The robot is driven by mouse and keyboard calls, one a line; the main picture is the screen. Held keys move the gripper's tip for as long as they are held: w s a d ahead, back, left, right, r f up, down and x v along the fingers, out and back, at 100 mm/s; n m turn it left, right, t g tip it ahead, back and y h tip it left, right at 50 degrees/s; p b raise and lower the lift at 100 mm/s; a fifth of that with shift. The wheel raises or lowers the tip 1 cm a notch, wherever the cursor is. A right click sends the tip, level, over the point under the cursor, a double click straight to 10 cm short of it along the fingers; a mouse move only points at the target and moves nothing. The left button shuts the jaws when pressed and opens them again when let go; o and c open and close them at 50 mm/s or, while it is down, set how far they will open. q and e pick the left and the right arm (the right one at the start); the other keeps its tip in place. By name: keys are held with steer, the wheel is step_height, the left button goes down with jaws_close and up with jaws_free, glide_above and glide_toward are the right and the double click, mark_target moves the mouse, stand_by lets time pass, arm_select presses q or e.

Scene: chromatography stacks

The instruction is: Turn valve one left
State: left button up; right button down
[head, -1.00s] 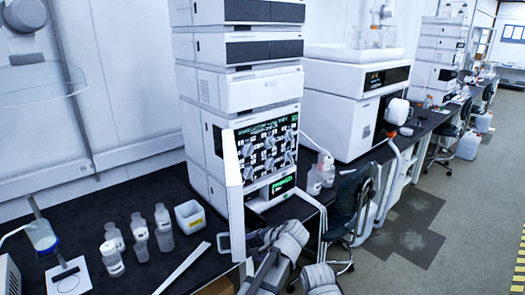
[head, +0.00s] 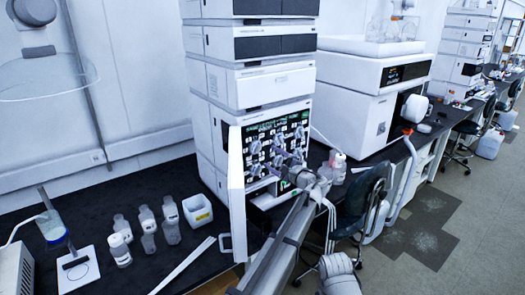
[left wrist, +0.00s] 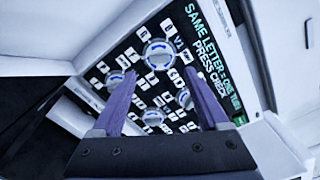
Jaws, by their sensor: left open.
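The black valve panel (head: 268,143) is on the front of the near instrument stack, with several round silver knobs. In the left wrist view, a knob (left wrist: 158,52) with a blue rim has a label beside it that seems to read V1. Two other knobs (left wrist: 185,98) and (left wrist: 153,117) sit lower. My left gripper (head: 288,160) is open in front of the panel. Its purple fingers (left wrist: 162,85) are spread, with knobs visible between and beyond them. No knob looks gripped; exact clearance is unclear.
An open white door (head: 236,185) stands at the panel's left side. Small bottles (head: 147,228) and a white tub (head: 197,211) are on the black bench. A dark chair (head: 362,200) is to the right of my left arm. The panel's screen text includes "PRESS CHECK".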

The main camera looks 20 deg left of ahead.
mark_target(258, 149)
arm_select(q)
steer(key=x, duration=0.7)
steer(key=shift+w+a, duration=0.25)
steer(key=shift+a, duration=0.05)
jaws_close()
stand_by(0.4)
